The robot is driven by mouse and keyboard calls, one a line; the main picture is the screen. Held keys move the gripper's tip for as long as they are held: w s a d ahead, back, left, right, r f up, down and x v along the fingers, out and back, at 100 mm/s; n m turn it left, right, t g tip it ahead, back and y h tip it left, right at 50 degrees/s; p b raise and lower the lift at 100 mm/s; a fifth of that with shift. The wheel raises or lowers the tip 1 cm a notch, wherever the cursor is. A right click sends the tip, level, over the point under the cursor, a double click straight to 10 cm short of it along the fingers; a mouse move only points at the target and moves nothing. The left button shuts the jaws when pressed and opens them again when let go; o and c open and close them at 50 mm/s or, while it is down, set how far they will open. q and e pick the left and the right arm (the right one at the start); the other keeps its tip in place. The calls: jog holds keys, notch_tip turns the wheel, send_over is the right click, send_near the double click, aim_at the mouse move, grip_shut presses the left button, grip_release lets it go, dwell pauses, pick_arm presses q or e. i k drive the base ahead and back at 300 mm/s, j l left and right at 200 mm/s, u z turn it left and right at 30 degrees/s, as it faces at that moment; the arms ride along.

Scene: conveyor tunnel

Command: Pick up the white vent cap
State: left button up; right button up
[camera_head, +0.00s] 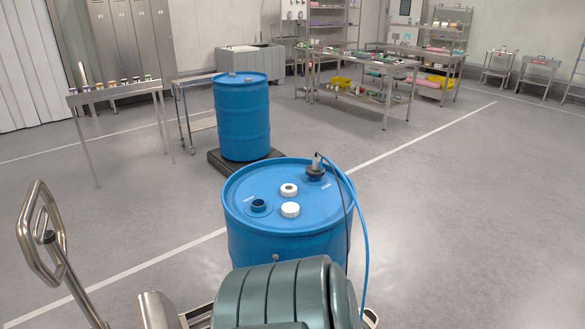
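A blue drum (288,235) stands upright close in front of me. Two white caps lie on its lid: one with a dark centre (289,189) and, just nearer to me, a plain-topped one (290,209). I cannot tell which of them is the vent cap. An open blue threaded neck (258,206) rises from the left of the lid. A dark fitting (316,172) with a metal top and a blue hose (362,220) sits at the back right of the lid. The small lid lettering is not legible. Neither of my grippers is in view.
A second blue drum (242,118) stands on a dark pallet (222,163) behind. A metal handle (42,235) rises at the left front. A narrow table (115,90) with several small items is at the back left. Loaded workbenches (360,60) stand farther back. The right floor is clear.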

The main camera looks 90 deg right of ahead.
aim_at(287, 189)
jog(key=z, duration=1.85)
jog(key=i+l, duration=0.2)
jog(key=l, duration=0.15)
jog(key=i+l, duration=0.45)
jog(key=l, duration=0.2)
